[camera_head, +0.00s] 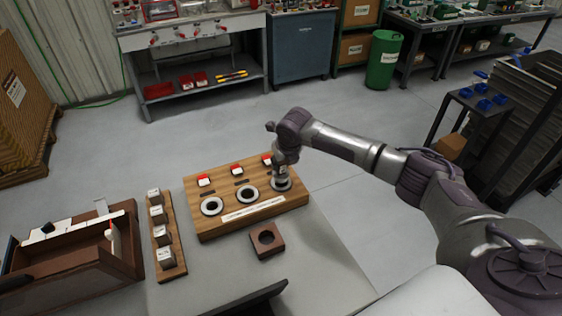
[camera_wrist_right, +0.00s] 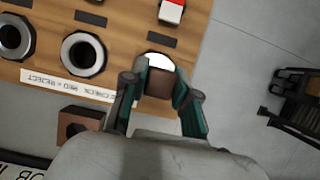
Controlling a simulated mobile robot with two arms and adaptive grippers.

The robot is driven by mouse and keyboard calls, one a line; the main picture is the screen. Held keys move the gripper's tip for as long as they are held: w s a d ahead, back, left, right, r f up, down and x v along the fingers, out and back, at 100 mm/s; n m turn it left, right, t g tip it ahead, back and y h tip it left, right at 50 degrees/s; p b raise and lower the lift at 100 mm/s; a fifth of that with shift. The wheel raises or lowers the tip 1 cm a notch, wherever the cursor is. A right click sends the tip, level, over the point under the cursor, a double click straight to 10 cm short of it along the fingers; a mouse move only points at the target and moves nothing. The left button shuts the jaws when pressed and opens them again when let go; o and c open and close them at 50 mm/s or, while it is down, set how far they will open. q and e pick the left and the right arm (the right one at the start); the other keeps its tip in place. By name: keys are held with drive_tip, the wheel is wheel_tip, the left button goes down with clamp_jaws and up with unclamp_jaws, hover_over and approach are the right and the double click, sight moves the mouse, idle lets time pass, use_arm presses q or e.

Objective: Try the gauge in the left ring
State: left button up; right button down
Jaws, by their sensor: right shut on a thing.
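A wooden board (camera_head: 240,228) on the bench carries a row of three grey rings: the left ring (camera_head: 212,206), the middle ring (camera_head: 248,195) and the right ring (camera_head: 281,184). My right gripper (camera_head: 283,172) is over the right ring. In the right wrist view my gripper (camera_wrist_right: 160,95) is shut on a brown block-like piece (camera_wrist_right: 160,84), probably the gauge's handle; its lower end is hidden. Whether it sits inside the right ring or just above cannot be told. The left ring (camera_wrist_right: 14,37) is empty. My left gripper is out of view.
A narrow wooden rack (camera_head: 177,262) with several metal blocks and a brown open box (camera_head: 75,275) stand to the left. Red-and-white pieces (camera_head: 204,181) sit behind the rings.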

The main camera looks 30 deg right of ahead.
sight(281, 171)
drive_tip(key=shift+f+b, duration=1)
drive_tip(key=shift+f, duration=0.9)
idle(1.0)
drive_tip(key=shift+s+f, duration=0.1)
drive_tip(key=shift+f, duration=0.05)
idle(0.7)
drive_tip(key=shift+r+p, duration=4.05)
drive_tip(key=shift+r, duration=0.6)
